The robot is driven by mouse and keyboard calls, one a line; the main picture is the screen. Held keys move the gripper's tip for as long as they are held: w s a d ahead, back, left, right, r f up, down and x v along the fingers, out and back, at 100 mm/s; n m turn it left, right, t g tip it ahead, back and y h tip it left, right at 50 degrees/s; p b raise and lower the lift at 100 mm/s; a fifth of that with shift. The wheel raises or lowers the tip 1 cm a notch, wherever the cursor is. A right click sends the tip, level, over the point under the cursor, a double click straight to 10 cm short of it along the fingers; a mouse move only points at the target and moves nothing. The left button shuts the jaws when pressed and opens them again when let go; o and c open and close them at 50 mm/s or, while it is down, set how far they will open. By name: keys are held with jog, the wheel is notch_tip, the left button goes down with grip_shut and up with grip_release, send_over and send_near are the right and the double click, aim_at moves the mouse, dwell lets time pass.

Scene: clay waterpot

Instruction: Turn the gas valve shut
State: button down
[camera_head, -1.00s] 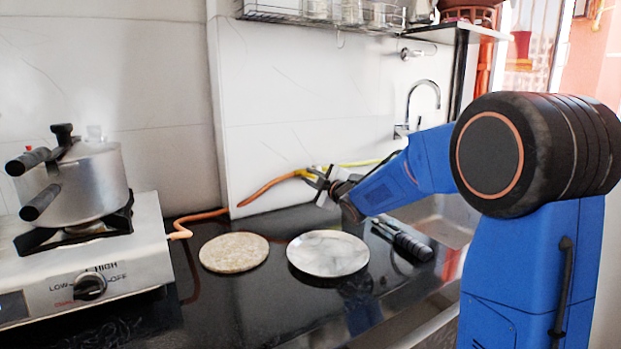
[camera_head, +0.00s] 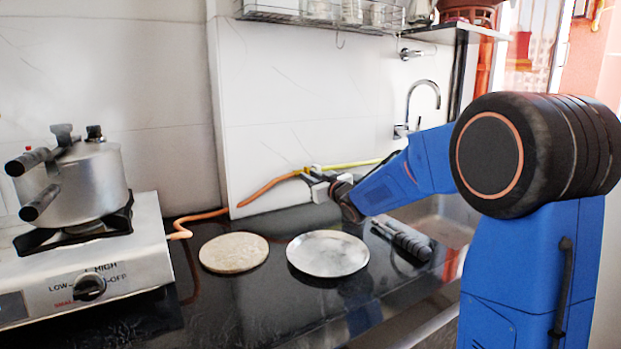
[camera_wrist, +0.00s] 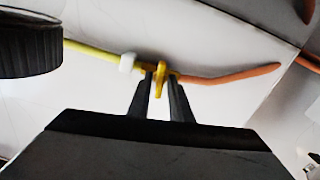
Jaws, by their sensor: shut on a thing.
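The gas valve (camera_wrist: 162,68) is a small yellow fitting between a yellow pipe (camera_wrist: 95,53) on the left and an orange hose (camera_wrist: 228,75) on the right in the wrist view. Its yellow handle stands between the two dark fingers of my gripper (camera_wrist: 161,82), which is shut on it. In the head view my gripper (camera_head: 315,177) is at the pipe line against the white wall, above the back of the counter. The valve is mostly hidden there by the gripper. The orange hose (camera_head: 268,186) runs left from it toward the stove.
A stove (camera_head: 100,262) with a metal pressure cooker (camera_head: 82,182) stands at the left. A beige round board (camera_head: 234,252), a pale round plate (camera_head: 328,253) and a dark-handled tool (camera_head: 403,239) lie on the black counter. A sink and tap (camera_head: 424,100) are behind my arm.

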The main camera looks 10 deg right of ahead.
jog(key=shift+f+m, duration=0.1)
jog(key=shift+m, duration=0.7)
jog(key=c, duration=1.8)
grip_release()
jog(key=shift+a, duration=0.1)
jog(key=shift+c, duration=0.2)
jog(key=v, duration=1.7)
jog(key=shift+s, duration=0.25)
